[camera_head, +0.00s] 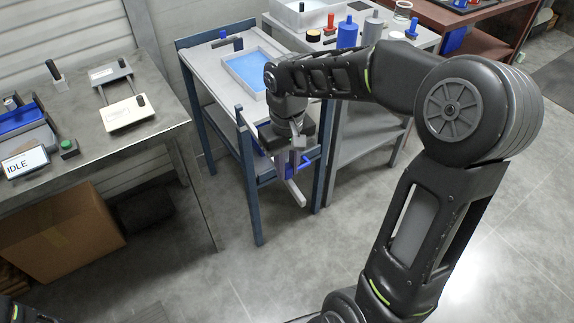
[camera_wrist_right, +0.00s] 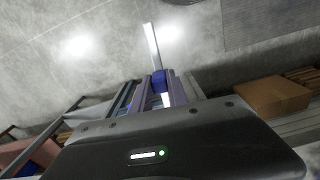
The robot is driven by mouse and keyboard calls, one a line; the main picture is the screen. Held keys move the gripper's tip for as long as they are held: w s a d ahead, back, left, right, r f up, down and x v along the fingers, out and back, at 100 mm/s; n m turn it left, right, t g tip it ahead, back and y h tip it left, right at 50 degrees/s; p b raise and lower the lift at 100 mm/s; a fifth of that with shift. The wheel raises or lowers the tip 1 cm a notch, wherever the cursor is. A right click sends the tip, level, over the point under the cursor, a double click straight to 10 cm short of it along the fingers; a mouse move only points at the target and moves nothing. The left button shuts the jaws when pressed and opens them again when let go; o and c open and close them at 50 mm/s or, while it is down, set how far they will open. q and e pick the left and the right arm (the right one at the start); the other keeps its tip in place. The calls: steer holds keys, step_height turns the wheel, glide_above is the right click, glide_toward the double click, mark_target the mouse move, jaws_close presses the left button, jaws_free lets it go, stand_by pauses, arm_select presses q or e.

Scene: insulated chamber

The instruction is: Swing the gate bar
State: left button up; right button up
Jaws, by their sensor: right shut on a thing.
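The gate bar (camera_head: 296,193) is a pale grey bar at the front of the blue-legged stand (camera_head: 250,200). Its free end points down and slightly right in the head view. My right gripper (camera_head: 292,170) is at the bar's near part, shut on a blue piece there that looks like the bar's grip. In the right wrist view the pale bar (camera_wrist_right: 152,45) runs away beyond the fingertips, and the blue piece (camera_wrist_right: 160,82) sits between the fingers. The gripper hides the bar's mounting. My left gripper does not show.
The stand carries a light blue tray (camera_head: 232,72). A bench at left holds an IDLE sign (camera_head: 26,162) and a green button (camera_head: 68,148). A cardboard box (camera_head: 60,235) is under it. A grey table (camera_head: 400,70) with blue and grey cylinders stands behind my right arm. The floor in front is clear.

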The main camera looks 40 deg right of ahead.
jaws_close()
stand_by(1.0)
